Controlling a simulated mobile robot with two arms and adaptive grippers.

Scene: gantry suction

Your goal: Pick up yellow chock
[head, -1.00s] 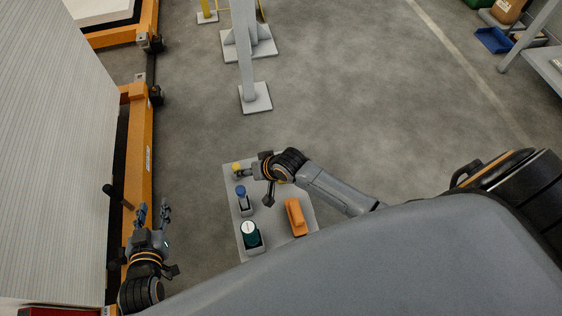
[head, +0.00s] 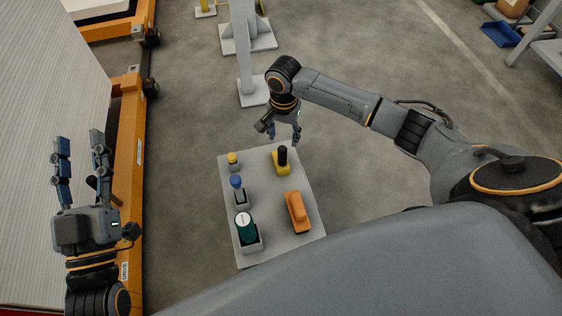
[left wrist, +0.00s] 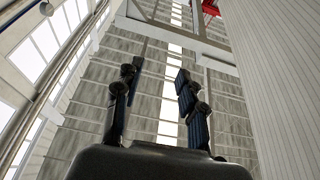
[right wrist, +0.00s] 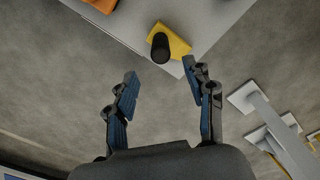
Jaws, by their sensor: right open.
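The yellow chock (head: 281,167) has a yellow body with an upright black handle. It sits near the far right corner of the light grey table (head: 268,228). In the right wrist view the chock (right wrist: 176,38) lies just beyond the fingertips, with its black handle toward the camera. My right gripper (head: 285,138) is open and empty, above and just past the table's far edge, apart from the chock. It also shows in the right wrist view (right wrist: 160,80). My left gripper (head: 79,142) is open and empty, raised at the far left, away from the table.
The table also bears an orange block (head: 297,212), a teal canister (head: 245,229), a blue-topped item (head: 237,186) and a small yellow-topped item (head: 233,160). A grey post (head: 242,60) stands beyond the table. An orange beam (head: 131,180) and a white ribbed panel (head: 50,80) are at left.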

